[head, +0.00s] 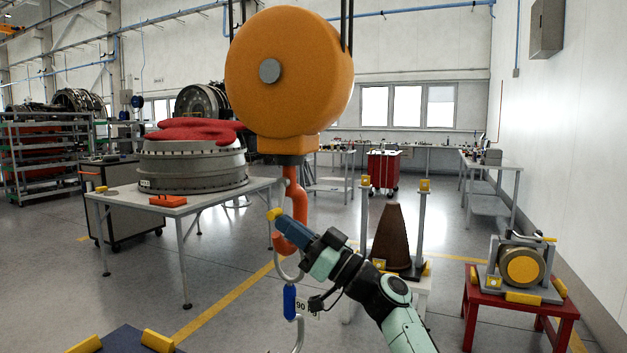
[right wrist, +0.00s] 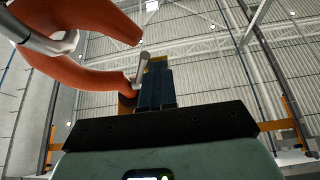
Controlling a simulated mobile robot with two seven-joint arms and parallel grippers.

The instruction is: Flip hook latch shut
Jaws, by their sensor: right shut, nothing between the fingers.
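The orange-red hook (head: 298,200) hangs under the big orange hoist body (head: 290,85). In the right wrist view the hook (right wrist: 75,75) curves in from the left, its mouth facing right. A short grey rod (right wrist: 143,68), perhaps the latch, stands tilted at the mouth, close to my fingertips; I cannot tell whether it touches them or closes the mouth. My right gripper (head: 277,219), with blue fingers and a yellow tip, is shut and empty beside the hook's lower bend. It also shows in the right wrist view (right wrist: 155,72). My left gripper is out of view.
A grey sling with a blue part (head: 289,300) hangs below the hook, by a "90" label. A brown cone (head: 392,240) stands between posts at right. A table (head: 175,209) with a grey engine ring (head: 195,167) is at left. A red stand (head: 505,308) is at far right.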

